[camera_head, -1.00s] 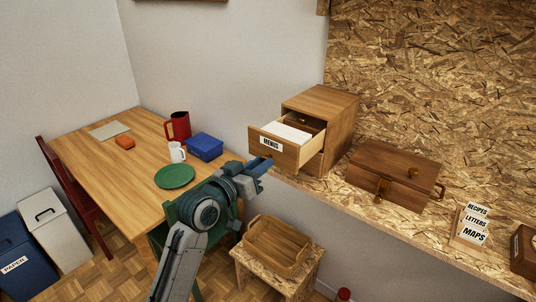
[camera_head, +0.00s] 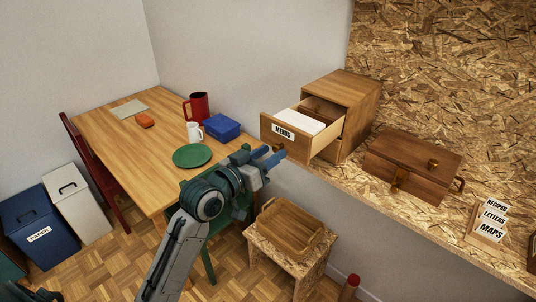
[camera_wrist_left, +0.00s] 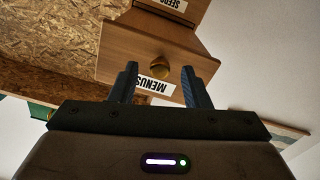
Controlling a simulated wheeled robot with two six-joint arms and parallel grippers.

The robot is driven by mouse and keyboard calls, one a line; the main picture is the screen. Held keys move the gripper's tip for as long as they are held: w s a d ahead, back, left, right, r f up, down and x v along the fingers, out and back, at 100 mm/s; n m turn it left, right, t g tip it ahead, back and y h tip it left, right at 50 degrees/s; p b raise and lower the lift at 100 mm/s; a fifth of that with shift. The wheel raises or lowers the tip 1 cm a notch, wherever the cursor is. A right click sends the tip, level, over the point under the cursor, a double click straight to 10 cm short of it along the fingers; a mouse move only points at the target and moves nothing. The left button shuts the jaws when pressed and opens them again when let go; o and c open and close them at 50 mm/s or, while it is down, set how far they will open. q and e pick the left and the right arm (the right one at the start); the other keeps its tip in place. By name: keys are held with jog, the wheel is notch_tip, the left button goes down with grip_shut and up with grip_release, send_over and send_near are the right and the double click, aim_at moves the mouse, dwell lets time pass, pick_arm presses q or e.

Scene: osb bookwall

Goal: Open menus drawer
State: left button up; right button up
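The menus drawer (camera_head: 297,149) stands pulled out of the wooden cabinet (camera_head: 352,88), with white papers (camera_head: 300,121) inside. Its front carries a MENUS label and a round brass knob (camera_head: 279,147). My left gripper (camera_head: 273,156) is just in front of and slightly below the knob. In the left wrist view the two fingers (camera_wrist_left: 161,84) are apart, with the knob (camera_wrist_left: 160,63) showing beyond their tips and the label upside down between them. I see nothing held. My right gripper is not in view.
A wooden chest (camera_head: 414,165) and a card holder (camera_head: 487,222) stand on the shelf right of the cabinet. The table (camera_head: 160,165) at left holds a green plate (camera_head: 192,156), mugs and a blue box (camera_head: 222,127).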

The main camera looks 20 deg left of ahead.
pick_arm(q)
jog(key=shift+f, duration=0.1)
jog(key=b+v, duration=0.2)
jog(key=v, duration=0.8)
jog(key=shift+s, duration=0.4)
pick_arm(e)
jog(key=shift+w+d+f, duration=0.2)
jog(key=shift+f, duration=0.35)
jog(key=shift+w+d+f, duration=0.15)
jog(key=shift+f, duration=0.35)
pick_arm(q)
jog(key=shift+a, duration=0.2)
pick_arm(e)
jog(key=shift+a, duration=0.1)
